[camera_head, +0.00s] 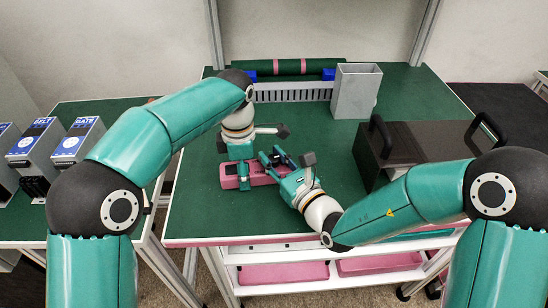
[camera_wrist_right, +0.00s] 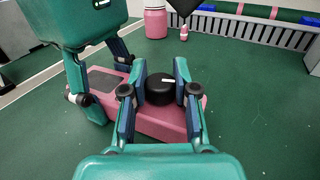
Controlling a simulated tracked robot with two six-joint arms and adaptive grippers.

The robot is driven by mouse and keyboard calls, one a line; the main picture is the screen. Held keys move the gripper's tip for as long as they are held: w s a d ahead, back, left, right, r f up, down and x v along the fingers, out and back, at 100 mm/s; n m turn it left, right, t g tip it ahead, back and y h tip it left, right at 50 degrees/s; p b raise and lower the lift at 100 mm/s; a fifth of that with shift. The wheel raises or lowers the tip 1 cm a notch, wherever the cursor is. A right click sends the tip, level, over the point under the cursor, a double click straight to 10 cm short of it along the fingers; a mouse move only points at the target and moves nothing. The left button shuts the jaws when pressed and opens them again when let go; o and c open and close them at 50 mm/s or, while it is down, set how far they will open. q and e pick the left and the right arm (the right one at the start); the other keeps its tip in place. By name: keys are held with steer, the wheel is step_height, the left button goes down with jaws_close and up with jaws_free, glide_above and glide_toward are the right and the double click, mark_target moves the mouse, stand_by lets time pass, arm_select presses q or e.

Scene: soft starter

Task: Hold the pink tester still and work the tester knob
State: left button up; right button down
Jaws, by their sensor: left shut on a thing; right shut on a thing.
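The pink tester (camera_head: 262,180) lies on the green bench top in the head view. It also shows in the right wrist view (camera_wrist_right: 158,125), with a dark panel (camera_wrist_right: 103,80) near its left end and the black tester knob (camera_wrist_right: 160,90) with a white mark on top. My left gripper (camera_head: 236,182) points down and is shut across the tester's left end. My right gripper (camera_head: 269,160) reaches in from the right. In the right wrist view its fingers (camera_wrist_right: 158,95) stand on both sides of the knob, shut on it. My right gripper hides the knob in the head view.
A grey open bin (camera_head: 356,92) and a slotted grey rail (camera_head: 292,92) stand at the back. A dark box with black handles (camera_head: 425,140) is to the right. A pink bottle (camera_wrist_right: 155,22) stands beyond the tester. Bare bench lies in front of the tester.

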steer(key=c, duration=0.8)
jaws_free()
steer(key=shift+c, duration=0.2)
steer(key=shift+n+g+y, duration=0.3)
steer(key=shift+y, duration=0.1)
